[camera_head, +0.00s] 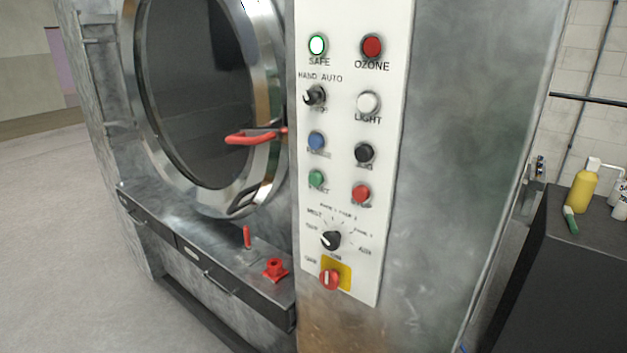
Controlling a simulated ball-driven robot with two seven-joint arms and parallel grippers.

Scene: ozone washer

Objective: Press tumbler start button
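The washer's white control panel (385,230) faces me, right of the round door. A green button (316,179) sits in its left column, with a small blurred label under it that may read START. A red button (361,194) is to its right, with a blurred label. A blue button (316,141) is above the green one, and a black button (364,153) is at upper right of it. No label reading "tumbler" is legible. Neither of my grippers is in view. Nothing covers the buttons.
A lit SAFE lamp (317,45), a red OZONE lamp (372,47) and a black HAND/AUTO switch (315,95) are higher up. A rotary selector (330,240) and red-yellow switch (330,278) are below. The door's red handle (252,136) juts out at left. A dark cabinet (560,270) stands right.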

